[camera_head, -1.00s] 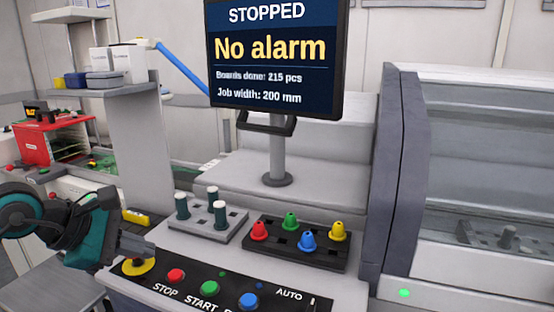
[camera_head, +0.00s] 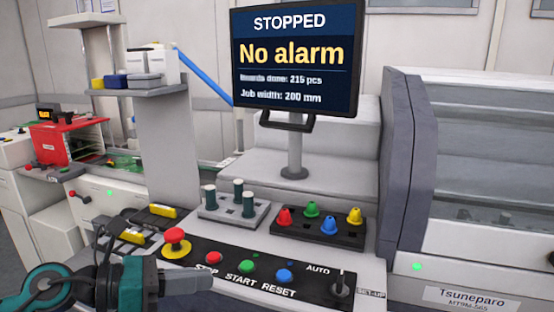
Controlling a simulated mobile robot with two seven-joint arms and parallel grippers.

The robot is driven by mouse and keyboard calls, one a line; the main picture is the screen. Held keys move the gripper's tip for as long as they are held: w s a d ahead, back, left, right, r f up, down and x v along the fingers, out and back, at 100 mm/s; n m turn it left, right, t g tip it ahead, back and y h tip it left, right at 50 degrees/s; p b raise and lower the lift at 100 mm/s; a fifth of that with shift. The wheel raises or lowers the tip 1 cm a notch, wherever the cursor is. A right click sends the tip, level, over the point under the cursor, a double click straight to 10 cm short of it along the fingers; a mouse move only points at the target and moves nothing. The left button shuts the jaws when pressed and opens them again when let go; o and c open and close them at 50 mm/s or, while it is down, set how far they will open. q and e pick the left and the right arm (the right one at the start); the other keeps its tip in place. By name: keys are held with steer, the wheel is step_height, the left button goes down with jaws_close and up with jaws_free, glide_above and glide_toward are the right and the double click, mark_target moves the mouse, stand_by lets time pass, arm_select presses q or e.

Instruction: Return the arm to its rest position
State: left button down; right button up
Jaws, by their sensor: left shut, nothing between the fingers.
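My left gripper (camera_head: 200,281) is at the bottom left, shut and empty, with its fingertips pointing right. In the picture it lies just below the control panel (camera_head: 215,262), and I cannot tell the exact gap. My teal left arm comes in from the lower left corner. The panel carries a red mushroom button on a yellow base (camera_head: 176,244), a red STOP button (camera_head: 211,257), a green START button (camera_head: 247,265), a blue RESET button (camera_head: 284,276) and an AUTO switch (camera_head: 341,288). My right gripper is not in view.
The monitor (camera_head: 297,60) reads STOPPED and No alarm. Behind the panel stand a grey holder with dark pegs (camera_head: 232,214) and a black holder with coloured nozzles (camera_head: 318,232). A red rack (camera_head: 62,140) is at the left. A machine housing (camera_head: 400,170) stands at the right.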

arm_select(q)
steer(key=s+a+f+m+t+y, duration=0.2)
steer(key=f+m+t+y, duration=0.5)
steer(key=m, duration=1.1)
steer(key=s+a+f+m+t+y, duration=0.25)
steer(key=f+m, duration=0.85)
steer(key=m, duration=0.6)
steer(key=s+f+n+g+y, duration=0.2)
steer(key=s+f+n+g, duration=0.3)
steer(key=s+f+n, duration=0.2)
step_height(320, 180, down, 3)
steer(key=shift+s+a+f, duration=0.1)
steer(key=shift+s+a, duration=0.1)
steer(key=shift+s, duration=1)
steer(key=shift+w+d, duration=0.1)
steer(key=shift+d, duration=0.05)
